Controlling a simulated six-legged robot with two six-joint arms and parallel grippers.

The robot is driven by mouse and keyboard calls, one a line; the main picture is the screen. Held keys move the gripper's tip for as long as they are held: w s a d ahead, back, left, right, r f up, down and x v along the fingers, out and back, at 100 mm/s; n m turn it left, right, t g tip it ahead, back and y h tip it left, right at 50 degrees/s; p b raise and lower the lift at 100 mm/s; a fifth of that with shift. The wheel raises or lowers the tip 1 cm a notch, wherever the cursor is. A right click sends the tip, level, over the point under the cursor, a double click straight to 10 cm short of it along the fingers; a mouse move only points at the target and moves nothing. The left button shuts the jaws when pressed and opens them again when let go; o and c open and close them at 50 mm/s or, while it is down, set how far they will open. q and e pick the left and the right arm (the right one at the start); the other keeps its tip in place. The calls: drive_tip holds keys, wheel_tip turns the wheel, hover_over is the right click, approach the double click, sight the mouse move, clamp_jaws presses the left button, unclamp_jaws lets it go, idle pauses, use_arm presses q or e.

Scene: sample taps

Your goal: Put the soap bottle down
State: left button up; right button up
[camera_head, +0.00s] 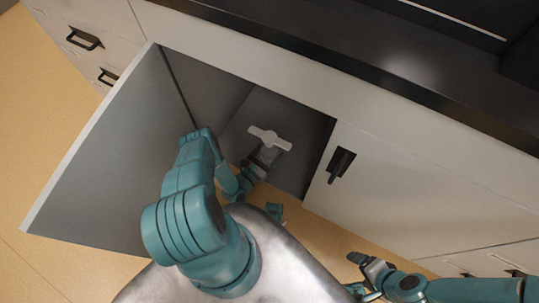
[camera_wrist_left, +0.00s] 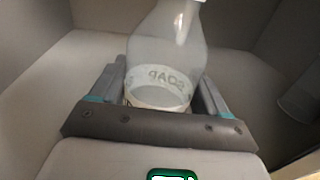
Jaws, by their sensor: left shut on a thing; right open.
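The soap bottle (camera_wrist_left: 165,50) is pale and translucent, with a label band around its lower part. In the head view its light pump top (camera_head: 270,138) shows inside the open cabinet. My left gripper (camera_wrist_left: 163,90) is shut on the bottle, with one finger on each side of its lower part. In the head view my left gripper (camera_head: 265,157) reaches into the cabinet opening. The bottle's base is hidden, so I cannot tell whether it touches the cabinet floor. My right gripper (camera_head: 368,268) is open and empty, outside the cabinet at the lower right.
The cabinet door (camera_head: 105,160) stands open on the left. A closed door with a black handle (camera_head: 341,164) is on the right. The dark countertop (camera_head: 400,75) runs above the opening. Bare cabinet floor (camera_head: 290,172) shows beside the bottle.

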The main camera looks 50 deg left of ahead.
use_arm(q)
drive_tip(key=shift+f+b, duration=0.45)
drive_tip(key=shift+f, duration=1.05)
drive_tip(key=shift+f+b, duration=0.65)
drive_tip(key=shift+b, duration=0.25)
drive_tip(key=o, duration=1.5)
wheel_tip(320, 180, up, 2)
drive_tip(key=p, duration=0.2)
drive_tip(key=shift+p, duration=0.3)
drive_tip(key=s, duration=0.5)
drive_tip(key=s+d, duration=0.1)
drive_tip(key=s, duration=0.1)
drive_tip(key=shift+s+f, duration=0.25)
drive_tip(key=shift+f, duration=0.1)
drive_tip(key=shift+d, duration=0.1)
